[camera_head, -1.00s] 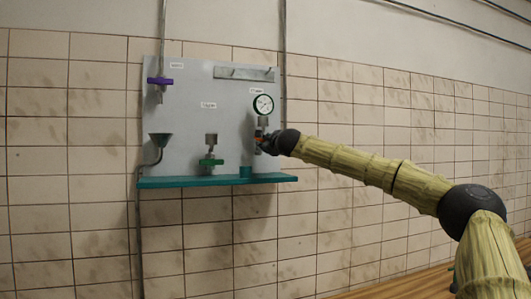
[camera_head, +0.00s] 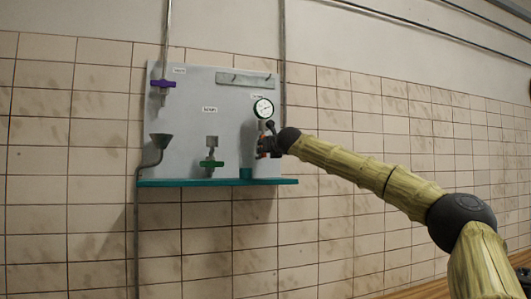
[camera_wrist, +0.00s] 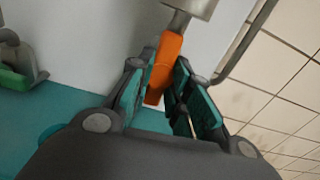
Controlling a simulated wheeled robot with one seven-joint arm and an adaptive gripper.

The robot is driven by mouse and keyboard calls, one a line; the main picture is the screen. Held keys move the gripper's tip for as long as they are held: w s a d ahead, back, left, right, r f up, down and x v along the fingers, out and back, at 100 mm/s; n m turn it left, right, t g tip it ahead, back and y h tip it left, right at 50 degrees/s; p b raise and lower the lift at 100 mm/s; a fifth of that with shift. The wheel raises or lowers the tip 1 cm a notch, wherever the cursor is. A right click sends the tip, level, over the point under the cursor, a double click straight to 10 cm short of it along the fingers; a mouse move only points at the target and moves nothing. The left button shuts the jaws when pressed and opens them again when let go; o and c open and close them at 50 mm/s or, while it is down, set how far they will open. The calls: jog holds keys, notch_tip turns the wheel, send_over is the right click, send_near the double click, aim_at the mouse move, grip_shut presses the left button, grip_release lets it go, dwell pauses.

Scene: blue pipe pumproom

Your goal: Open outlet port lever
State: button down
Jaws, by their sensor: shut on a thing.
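The orange lever (camera_wrist: 164,66) sits below a metallic fitting (camera_wrist: 190,6) at the top of the wrist view. My gripper (camera_wrist: 160,84) has its teal-padded fingers on either side of the lever and is shut on it. In the head view my gripper (camera_head: 268,141) is at the right side of the grey panel, just below the round gauge (camera_head: 263,108). It hides most of the lever and fitting there.
The grey panel (camera_head: 190,125) also carries a purple lever (camera_head: 163,84), a green lever (camera_head: 211,164) and a funnel (camera_head: 161,140). A teal shelf (camera_head: 215,183) runs under it, with a small teal cup (camera_head: 246,173) below my gripper. A tiled wall surrounds the panel.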

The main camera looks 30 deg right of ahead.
jog(key=shift+r+m, duration=0.15)
jog(key=shift+m, duration=0.25)
jog(key=c, duration=1.3)
grip_release()
jog(key=shift+d, duration=0.1)
jog(key=v, duration=1.2)
